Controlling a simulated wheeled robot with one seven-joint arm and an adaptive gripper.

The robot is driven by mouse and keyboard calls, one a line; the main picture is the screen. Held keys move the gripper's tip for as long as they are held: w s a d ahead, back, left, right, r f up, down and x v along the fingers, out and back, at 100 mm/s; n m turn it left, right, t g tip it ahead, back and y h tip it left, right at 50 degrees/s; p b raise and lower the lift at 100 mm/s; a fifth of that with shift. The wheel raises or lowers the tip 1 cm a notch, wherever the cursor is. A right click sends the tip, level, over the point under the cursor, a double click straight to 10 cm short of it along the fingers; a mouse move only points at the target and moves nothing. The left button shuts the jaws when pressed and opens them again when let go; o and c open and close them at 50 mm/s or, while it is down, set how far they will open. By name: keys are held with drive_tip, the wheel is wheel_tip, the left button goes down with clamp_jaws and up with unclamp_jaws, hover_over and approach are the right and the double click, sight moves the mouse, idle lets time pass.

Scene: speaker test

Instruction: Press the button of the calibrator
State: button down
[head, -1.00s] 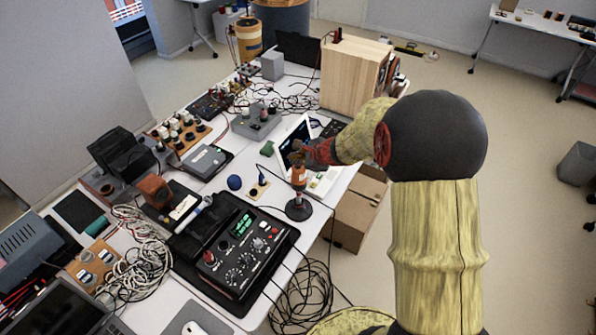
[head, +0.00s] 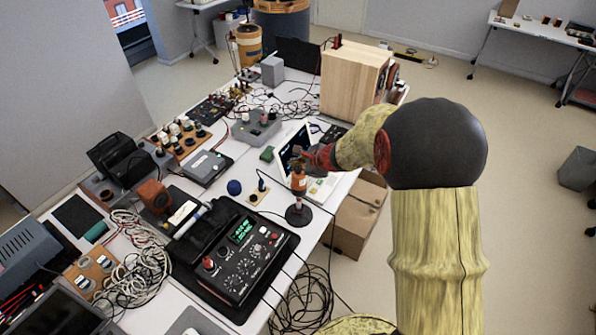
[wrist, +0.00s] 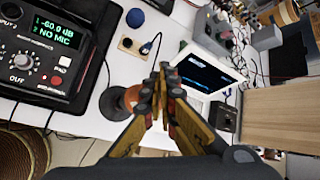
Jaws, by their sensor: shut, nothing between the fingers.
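An orange and grey upright cylinder, which looks like the calibrator (head: 299,184), stands on a dark round base near the table's right edge. In the wrist view its orange part (wrist: 131,97) shows just left of my fingers, partly hidden by the left one. I cannot make out its button. My gripper (head: 298,155) is shut and empty, close above the calibrator's top in the head view. In the wrist view the fingertips (wrist: 163,75) meet near the middle. I cannot tell whether they touch the calibrator.
A black mixer (head: 244,257) with knobs and a lit display lies left of the calibrator. An open laptop (head: 293,146) is behind my gripper. A blue ball (head: 234,187) and a small wooden plate (head: 257,193) lie nearby. A wooden speaker box (head: 352,82) stands farther back. Cables hang off the right edge.

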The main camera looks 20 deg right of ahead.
drive_tip(key=shift+f, duration=0.15)
idle(0.4)
drive_tip(key=shift+f+b, duration=0.3)
drive_tip(key=shift+b, duration=0.3)
drive_tip(key=shift+f+b, duration=0.45)
drive_tip(key=shift+b, duration=0.15)
idle(0.6)
drive_tip(key=shift+r+p, duration=0.7)
drive_tip(key=shift+r, duration=0.25)
wheel_tip(320, 180, up, 6)
drive_tip(key=p, duration=0.4)
drive_tip(key=shift+p, duration=0.3)
